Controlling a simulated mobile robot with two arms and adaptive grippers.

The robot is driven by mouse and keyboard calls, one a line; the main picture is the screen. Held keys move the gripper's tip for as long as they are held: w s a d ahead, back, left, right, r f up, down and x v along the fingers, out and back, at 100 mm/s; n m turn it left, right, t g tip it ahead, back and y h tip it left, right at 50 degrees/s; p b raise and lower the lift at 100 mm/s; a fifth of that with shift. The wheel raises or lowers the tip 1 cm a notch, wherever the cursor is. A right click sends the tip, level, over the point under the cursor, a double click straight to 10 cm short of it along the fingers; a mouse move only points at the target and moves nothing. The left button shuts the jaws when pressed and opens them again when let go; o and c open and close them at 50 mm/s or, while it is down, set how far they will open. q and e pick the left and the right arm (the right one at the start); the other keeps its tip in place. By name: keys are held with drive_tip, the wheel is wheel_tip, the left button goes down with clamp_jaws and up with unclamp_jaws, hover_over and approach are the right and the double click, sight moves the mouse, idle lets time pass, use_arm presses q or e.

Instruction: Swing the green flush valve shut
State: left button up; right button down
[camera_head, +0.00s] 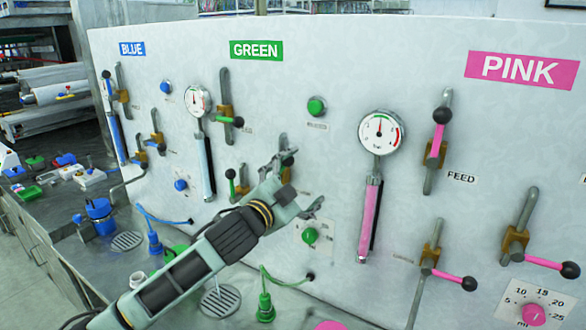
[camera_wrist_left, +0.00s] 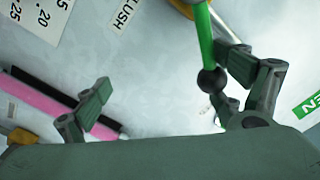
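The green flush valve (camera_head: 283,142) is on the panel below the GREEN sign, partly hidden behind my left gripper in the head view. In the left wrist view its green lever (camera_wrist_left: 203,35) ends in a black ball (camera_wrist_left: 211,80), with a FLUSH label beside it. My left gripper (camera_head: 303,180) is in front of the panel at this valve. Its fingers are spread wide in the left wrist view (camera_wrist_left: 165,72). The lever end lies between them, close to the right-hand finger; I cannot tell whether they touch. My right gripper is not in view.
A second green-handled valve (camera_head: 231,183) is just left of the gripper, and the green feed valve (camera_head: 226,112) is above. The pink gauge (camera_head: 381,131) and pink tube (camera_head: 369,220) stand to the right.

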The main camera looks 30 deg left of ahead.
use_arm(q)
drive_tip(key=f+b, duration=0.1)
drive_tip(key=f, duration=0.1)
drive_tip(key=d+f+b, duration=0.1)
drive_tip(key=f+b, duration=0.1)
drive_tip(key=f, duration=0.1)
drive_tip(key=shift+f, duration=0.15)
idle(0.4)
drive_tip(key=shift+a, duration=0.1)
drive_tip(key=shift+a+r+p, duration=0.55)
drive_tip(key=shift+p, duration=0.05)
drive_tip(key=shift+s, duration=0.15)
